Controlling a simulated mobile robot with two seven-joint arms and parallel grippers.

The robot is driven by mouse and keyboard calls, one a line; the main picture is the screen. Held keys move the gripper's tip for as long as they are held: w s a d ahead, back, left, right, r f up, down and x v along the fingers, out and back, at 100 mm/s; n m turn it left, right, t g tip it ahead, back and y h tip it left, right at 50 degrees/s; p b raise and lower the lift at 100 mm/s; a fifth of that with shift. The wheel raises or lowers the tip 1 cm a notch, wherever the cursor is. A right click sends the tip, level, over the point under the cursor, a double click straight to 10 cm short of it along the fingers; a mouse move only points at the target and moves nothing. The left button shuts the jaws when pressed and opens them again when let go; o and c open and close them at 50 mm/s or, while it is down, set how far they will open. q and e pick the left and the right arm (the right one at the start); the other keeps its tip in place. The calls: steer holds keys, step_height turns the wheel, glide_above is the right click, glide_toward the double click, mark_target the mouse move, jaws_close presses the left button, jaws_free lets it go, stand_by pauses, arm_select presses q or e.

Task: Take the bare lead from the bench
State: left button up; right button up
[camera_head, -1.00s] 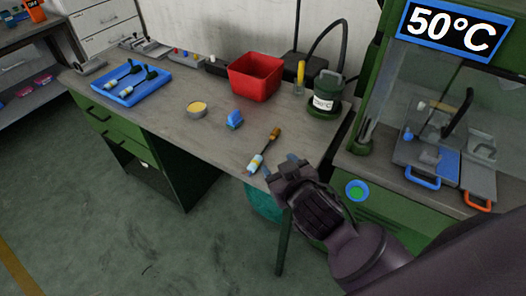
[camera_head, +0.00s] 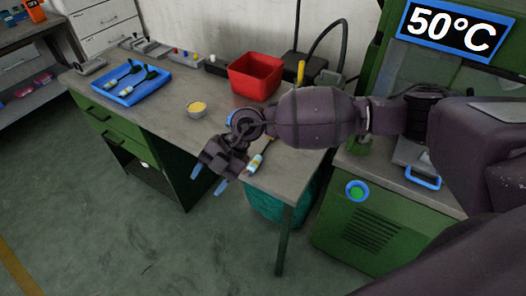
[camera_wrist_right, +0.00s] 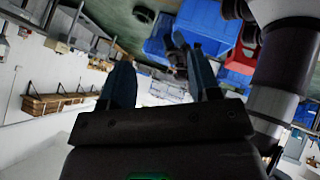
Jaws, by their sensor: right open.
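The bare lead (camera_head: 256,163) lies on the bench (camera_head: 166,118) near its front right edge in the head view. Its pale end with a blue tip shows; the rest is largely hidden behind my right arm. My right gripper (camera_head: 208,180) is open and empty, with blue-tipped fingers pointing down, just off the front edge of the bench and left of the lead. The two spread fingers also show in the right wrist view (camera_wrist_right: 160,62), with nothing between them. My left gripper is not in view.
The green machine with the 50°C sign (camera_head: 457,28) is at right. The bench between tray and dish is clear.

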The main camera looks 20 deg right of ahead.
steer(key=w+d+h, duration=0.5)
steer(key=d, duration=0.4)
steer(key=m+t+h, duration=0.2)
steer(key=h, duration=0.1)
glide_above(256, 159)
steer(key=f, duration=0.2)
steer(key=f+b, duration=0.1)
steer(key=f, duration=0.1)
steer(key=shift+s+d+f, duration=0.1)
steer(key=shift+s+d, duration=0.15)
steer(key=shift+d, duration=0.1)
steer(key=f, duration=0.3)
steer(key=f+b, duration=0.1)
steer(key=f, duration=0.1)
steer(key=shift+w+a, duration=0.2)
steer(key=shift+a, duration=0.15)
steer(key=shift+f, duration=0.25)
steer(key=shift+r, duration=0.1)
steer(key=c, duration=1)
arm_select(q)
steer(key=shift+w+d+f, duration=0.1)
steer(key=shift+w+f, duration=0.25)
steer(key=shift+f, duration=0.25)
arm_select(e)
steer(key=shift+c, duration=0.2)
steer(key=shift+r, duration=0.1)
